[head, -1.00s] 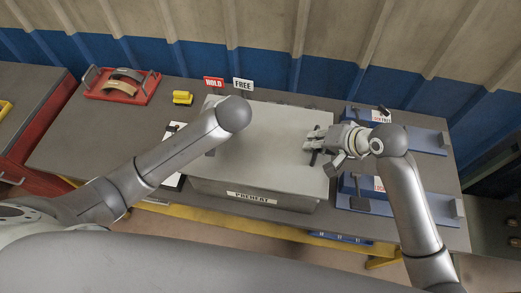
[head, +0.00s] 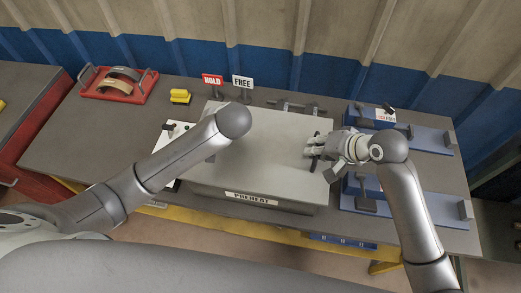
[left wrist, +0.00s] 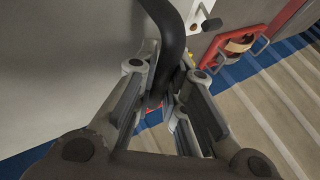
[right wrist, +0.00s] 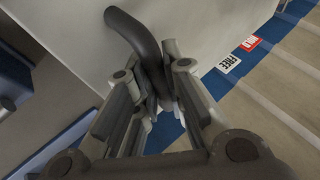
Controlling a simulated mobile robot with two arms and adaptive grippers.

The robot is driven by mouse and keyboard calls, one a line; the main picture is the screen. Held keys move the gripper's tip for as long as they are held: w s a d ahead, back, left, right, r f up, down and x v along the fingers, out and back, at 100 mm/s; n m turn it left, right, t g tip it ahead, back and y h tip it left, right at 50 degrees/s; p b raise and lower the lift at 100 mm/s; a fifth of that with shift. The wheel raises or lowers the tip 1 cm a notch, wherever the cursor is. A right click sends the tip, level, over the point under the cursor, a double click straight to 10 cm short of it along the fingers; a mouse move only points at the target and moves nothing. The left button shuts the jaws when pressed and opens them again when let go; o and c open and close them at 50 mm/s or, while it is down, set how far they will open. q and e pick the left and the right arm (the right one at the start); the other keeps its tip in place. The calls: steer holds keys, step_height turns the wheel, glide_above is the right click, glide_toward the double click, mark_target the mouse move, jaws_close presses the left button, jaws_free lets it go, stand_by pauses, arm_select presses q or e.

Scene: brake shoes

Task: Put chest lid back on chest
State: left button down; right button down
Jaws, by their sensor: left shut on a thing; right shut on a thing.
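The grey chest (head: 207,192) stands on the bench with a PREHEAT label on its front. Its flat grey lid (head: 262,145) lies level over it; I cannot tell whether a gap remains between them. My right gripper (head: 315,150) is shut on the dark handle at the lid's right side, and this curved handle (right wrist: 135,32) shows between its fingers in the right wrist view. My left gripper (left wrist: 163,100) is shut on the left dark handle (left wrist: 170,35). In the head view my left forearm mostly hides that gripper.
A red tray (head: 105,95) with curved shoes sits at the back left, beside a yellow block (head: 180,96). HOLD (head: 212,79) and FREE (head: 242,82) signs and a dark bar (head: 295,106) stand behind the chest. Blue fixtures (head: 430,141) are close on the right. A white panel (head: 165,142) is left.

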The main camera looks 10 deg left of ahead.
arm_select(q)
steer(key=shift+f+b, duration=0.35)
steer(key=shift+f, duration=0.1)
arm_select(e)
steer(key=shift+f, duration=0.4)
arm_select(q)
steer(key=c, duration=1.5)
jaws_free()
steer(key=shift+s+r, duration=0.1)
arm_select(e)
steer(key=c, duration=1.5)
jaws_free()
steer(key=v, duration=0.8)
steer(key=shift+r, duration=0.1)
arm_select(q)
steer(key=shift+r, duration=0.1)
arm_select(e)
steer(key=shift+r, duration=0.15)
